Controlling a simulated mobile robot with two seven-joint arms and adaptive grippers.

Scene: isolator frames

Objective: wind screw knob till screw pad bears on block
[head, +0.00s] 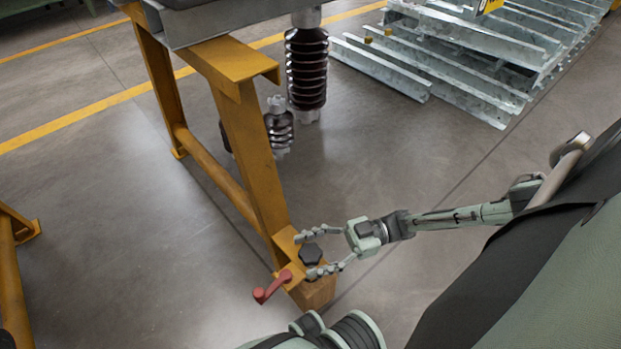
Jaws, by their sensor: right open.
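The black screw knob (311,254) sits at the foot of the yellow steel frame's leg (249,160). My right gripper (305,256) reaches in from the right, its two fingers open and spread on either side of the knob. I cannot tell whether either finger touches it. A brown block (315,293) is on the floor under the foot bracket. The screw pad is hidden below the bracket, so I cannot see whether it touches the block. My left gripper is out of view.
A red lever handle (272,287) sticks out at the left of the bracket, near the lower finger. Dark ribbed insulators (306,70) stand behind the leg. Galvanised steel sections (455,60) are stacked at the back right. The floor right of the leg is clear.

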